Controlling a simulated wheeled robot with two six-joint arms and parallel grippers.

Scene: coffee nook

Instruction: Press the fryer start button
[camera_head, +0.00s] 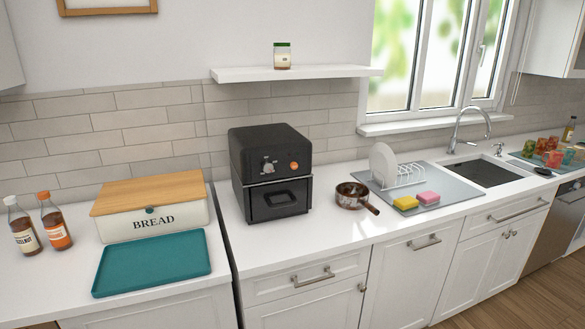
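The black air fryer (270,172) stands on the white counter, left of the middle of the head view. Its front faces me. A grey knob (268,167) and a round orange button (294,166) sit side by side on the upper front panel, with the button on the right. The drawer (277,200) with its dark handle appears closed below them. Neither of my grippers shows in the view. Nothing covers the button.
A small pan (352,196) stands right of the fryer, its handle pointing to the front right. A bread box (155,215) and teal tray (152,263) are to the left. A shelf (330,73) hangs above. The counter before the fryer is clear.

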